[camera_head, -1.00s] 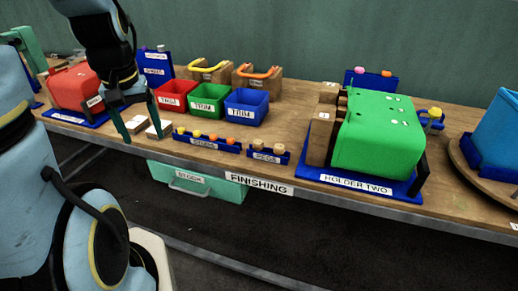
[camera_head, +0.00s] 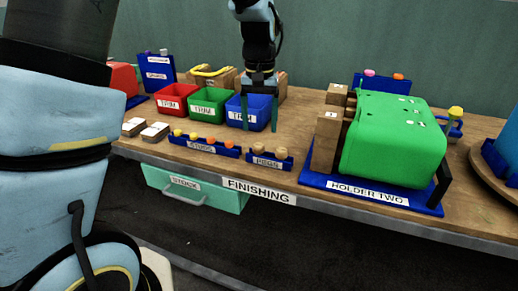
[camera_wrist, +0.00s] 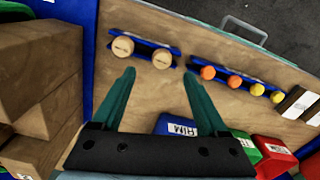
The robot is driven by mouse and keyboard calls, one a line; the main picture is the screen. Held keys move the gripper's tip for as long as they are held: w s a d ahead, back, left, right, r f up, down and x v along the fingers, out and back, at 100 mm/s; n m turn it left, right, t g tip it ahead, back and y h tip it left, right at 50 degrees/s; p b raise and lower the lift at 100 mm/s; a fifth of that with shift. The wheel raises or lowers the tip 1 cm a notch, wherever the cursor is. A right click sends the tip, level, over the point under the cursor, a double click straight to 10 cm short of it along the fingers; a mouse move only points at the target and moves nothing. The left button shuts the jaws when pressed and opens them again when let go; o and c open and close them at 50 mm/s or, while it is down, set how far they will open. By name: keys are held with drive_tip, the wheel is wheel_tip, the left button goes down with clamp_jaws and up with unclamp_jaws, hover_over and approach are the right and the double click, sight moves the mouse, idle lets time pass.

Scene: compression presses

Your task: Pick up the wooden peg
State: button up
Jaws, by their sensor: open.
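Two round wooden pegs stand in the blue rack (camera_head: 270,164) labelled PEGS near the table's front edge; the left peg (camera_head: 258,148) and the right peg (camera_head: 284,151) are apart. In the wrist view the same pegs show as pale discs, one at the left (camera_wrist: 122,47) and one at the right (camera_wrist: 162,58), ahead of the fingertips. My gripper (camera_head: 259,128) is open and empty, pointing down in front of the blue bin, above and behind the peg rack. In the wrist view my gripper's fingers (camera_wrist: 157,74) are spread wide, with bare wood between them.
The blue bin (camera_head: 260,105) is right behind my gripper, beside green (camera_head: 205,115) and red (camera_head: 169,109) bins. A rack with yellow and orange studs (camera_head: 204,146) is left of the pegs. Wooden blocks (camera_head: 326,142) and the green holder box (camera_head: 388,138) stand to the right.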

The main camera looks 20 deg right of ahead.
sight(259, 145)
drive_tip(key=shift+a+f+p, duration=0.15)
drive_tip(key=shift+f+p, duration=0.7)
drive_tip(key=shift+f, duration=2.15)
drive_tip(key=shift+c, duration=0.3)
clamp_jaws()
